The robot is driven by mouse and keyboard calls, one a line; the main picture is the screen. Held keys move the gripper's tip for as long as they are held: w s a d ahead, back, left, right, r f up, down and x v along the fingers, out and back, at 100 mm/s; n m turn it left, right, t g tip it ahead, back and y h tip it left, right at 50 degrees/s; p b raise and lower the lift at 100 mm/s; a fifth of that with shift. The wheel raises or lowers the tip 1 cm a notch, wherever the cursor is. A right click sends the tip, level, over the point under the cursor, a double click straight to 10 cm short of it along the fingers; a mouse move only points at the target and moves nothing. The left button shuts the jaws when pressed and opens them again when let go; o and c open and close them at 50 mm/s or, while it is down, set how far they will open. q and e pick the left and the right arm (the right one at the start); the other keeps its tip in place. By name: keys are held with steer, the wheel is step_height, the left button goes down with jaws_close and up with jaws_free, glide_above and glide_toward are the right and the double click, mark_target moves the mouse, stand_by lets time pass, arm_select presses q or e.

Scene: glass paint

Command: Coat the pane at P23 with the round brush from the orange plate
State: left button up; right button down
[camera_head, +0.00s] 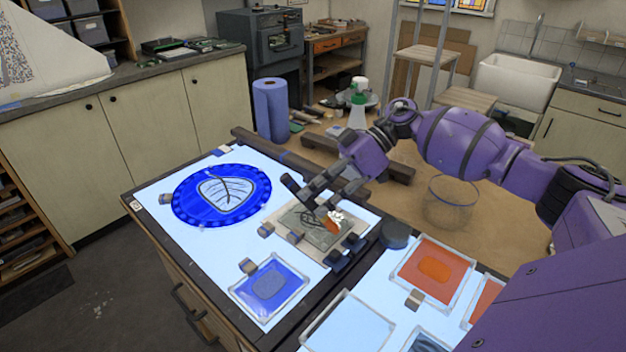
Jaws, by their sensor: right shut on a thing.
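My right gripper (322,190) comes in from the upper right over the light table. Its dark fingers are low above a small grey-green glass pane (305,227), shut on what looks like the round brush, mostly hidden by the fingers. An orange and white patch (333,222) shows below the fingers at the pane's right side; I cannot tell whether it is brush tip or wet paint. The orange plate (438,270), a clear square with an orange blob, lies at the right. I cannot read a P23 label. My left gripper is not in view.
A round blue panel with a leaf (221,196) lies at left, a blue plate (268,287) in front. Small grey blocks stand around the pane. A pale empty plate (350,325) is at the front. A wire basket (449,205) stands beyond the table.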

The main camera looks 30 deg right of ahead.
steer(key=w+d+b, duration=0.2)
steer(key=d, duration=0.2)
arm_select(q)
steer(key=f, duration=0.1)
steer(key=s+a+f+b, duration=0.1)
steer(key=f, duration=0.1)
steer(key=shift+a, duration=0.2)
arm_select(e)
steer(key=w+a, duration=0.9)
steer(key=shift+w, duration=0.2)
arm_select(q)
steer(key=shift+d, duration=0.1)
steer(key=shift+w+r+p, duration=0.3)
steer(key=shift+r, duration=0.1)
